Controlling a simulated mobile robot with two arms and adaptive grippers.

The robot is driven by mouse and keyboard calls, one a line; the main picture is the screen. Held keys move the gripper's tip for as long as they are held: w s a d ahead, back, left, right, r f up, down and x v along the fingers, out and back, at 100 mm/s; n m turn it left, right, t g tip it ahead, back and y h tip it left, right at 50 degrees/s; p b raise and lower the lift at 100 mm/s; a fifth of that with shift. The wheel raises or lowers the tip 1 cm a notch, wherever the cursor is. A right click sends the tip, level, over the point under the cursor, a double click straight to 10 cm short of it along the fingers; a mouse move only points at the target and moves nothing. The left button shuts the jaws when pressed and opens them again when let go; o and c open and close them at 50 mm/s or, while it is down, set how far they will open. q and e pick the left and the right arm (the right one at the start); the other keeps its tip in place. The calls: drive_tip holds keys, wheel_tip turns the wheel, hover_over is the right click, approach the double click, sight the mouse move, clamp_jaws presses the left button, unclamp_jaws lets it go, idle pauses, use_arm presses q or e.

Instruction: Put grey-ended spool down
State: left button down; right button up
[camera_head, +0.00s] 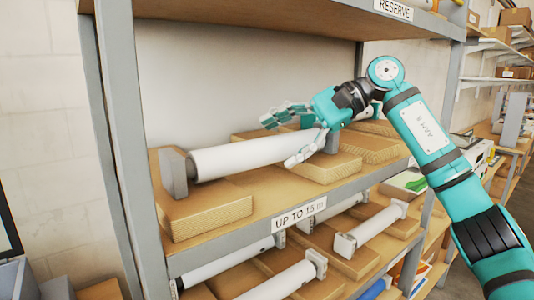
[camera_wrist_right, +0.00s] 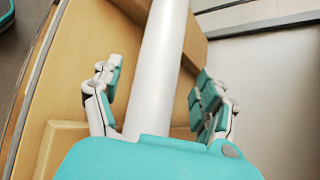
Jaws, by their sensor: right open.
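The grey-ended spool (camera_head: 245,156) is a white roll with a square grey block at each end. It lies level on the upper shelf (camera_head: 262,200), its ends over two wooden blocks, the left one (camera_head: 210,207) and the right one (camera_head: 335,168). My right gripper (camera_head: 292,132) is open near the spool's right end, its fingers on either side of the roll. The right wrist view shows the white roll (camera_wrist_right: 160,70) running between the spread fingers, with gaps on both sides. My left gripper is out of view.
The shelf edge carries a label, "UP TO 15" (camera_head: 299,214). Several more white spools, such as one with pale ends (camera_head: 370,230), lie on the lower shelf. The grey left upright (camera_head: 130,130) and the "RESERVE" shelf (camera_head: 300,20) above bound the space.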

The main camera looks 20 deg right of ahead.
drive_tip(key=v, duration=0.7)
drive_tip(key=shift+d+b, duration=0.3)
drive_tip(key=shift+d, duration=0.05)
drive_tip(key=shift+s, duration=0.1)
